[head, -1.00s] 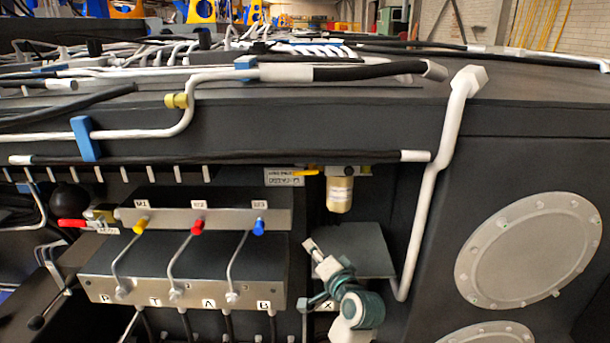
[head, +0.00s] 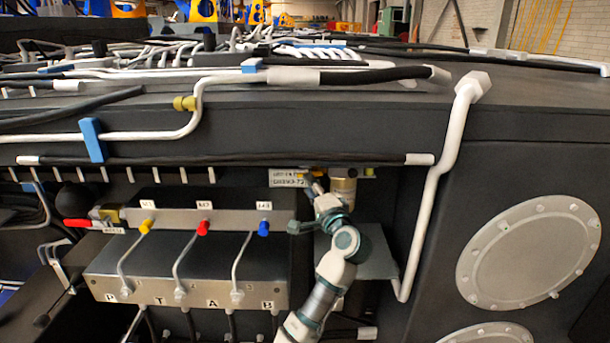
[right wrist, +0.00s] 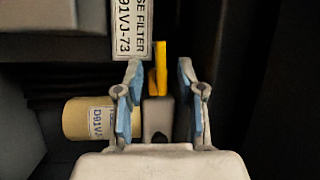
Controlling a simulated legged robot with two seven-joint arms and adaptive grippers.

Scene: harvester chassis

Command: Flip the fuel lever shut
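My right gripper (right wrist: 157,90) is open, with one blue-padded finger on each side of the lever's lower part. A gap shows between the lever and each finger. In the head view my right gripper (head: 312,186) is raised under the chassis ledge by the filter (head: 343,186), and it mostly hides the lever. My left gripper is not in view.
The filter's cylinder (right wrist: 88,118) lies close left of my fingers in the right wrist view. A red lever (head: 77,223) is further left. A white pipe (head: 432,200) runs down at the right.

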